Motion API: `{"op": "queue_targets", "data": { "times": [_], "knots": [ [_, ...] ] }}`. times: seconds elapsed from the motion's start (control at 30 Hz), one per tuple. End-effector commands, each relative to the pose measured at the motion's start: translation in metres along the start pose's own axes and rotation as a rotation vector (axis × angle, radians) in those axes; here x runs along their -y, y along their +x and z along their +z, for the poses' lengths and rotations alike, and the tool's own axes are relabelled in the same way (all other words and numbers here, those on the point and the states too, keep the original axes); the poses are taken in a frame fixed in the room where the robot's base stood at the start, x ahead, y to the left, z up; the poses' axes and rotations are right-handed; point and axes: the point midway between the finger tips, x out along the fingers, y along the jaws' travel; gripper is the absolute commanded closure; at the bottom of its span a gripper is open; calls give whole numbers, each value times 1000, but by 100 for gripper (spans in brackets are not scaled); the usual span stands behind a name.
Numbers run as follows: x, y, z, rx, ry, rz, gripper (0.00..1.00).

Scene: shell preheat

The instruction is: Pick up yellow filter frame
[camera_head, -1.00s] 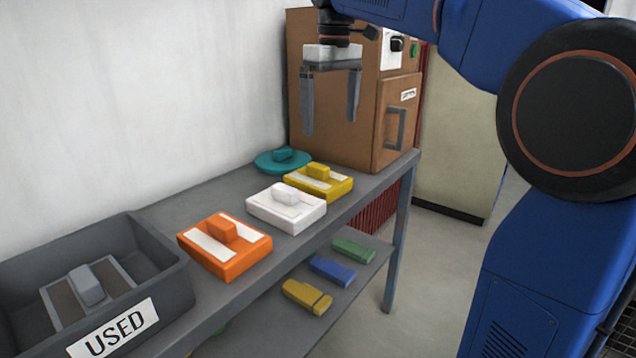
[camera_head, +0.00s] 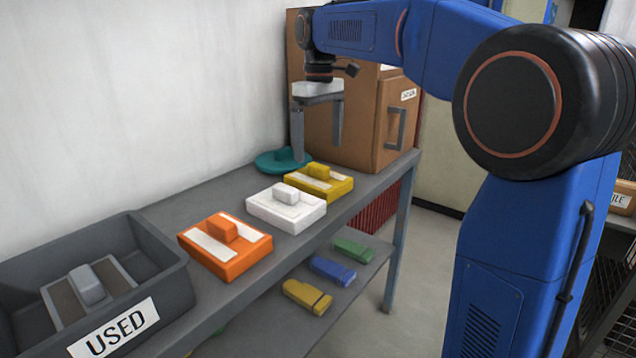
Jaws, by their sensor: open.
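The yellow filter frame (camera_head: 334,188) lies flat on the grey bench top, with a raised yellow grip block in its middle and pale strips beside the block. It is the rearmost of the three rectangular frames. My gripper (camera_head: 318,152) is open and empty, pointing down above and slightly behind the yellow frame. Its left finger hides part of the teal round piece (camera_head: 272,162). Whether the fingers line up with the grip block is hard to tell from this angle.
A white frame (camera_head: 287,213) and an orange frame (camera_head: 240,258) lie in front on the bench (camera_head: 215,180). A grey bin (camera_head: 160,270) marked USED holds another frame. A brown cabinet (camera_head: 365,140) stands behind. The lower shelf holds several coloured blocks.

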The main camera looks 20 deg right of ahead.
Motion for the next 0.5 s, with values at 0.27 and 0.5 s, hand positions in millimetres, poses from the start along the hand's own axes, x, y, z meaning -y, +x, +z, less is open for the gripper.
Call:
{"op": "queue_targets", "data": {
  "times": [0.27, 0.5],
  "knots": [
    [0, 23, 0, 0, 0, 0, 0],
    [1, 50, -2, 2, 0, -1, 0]
  ]
}}
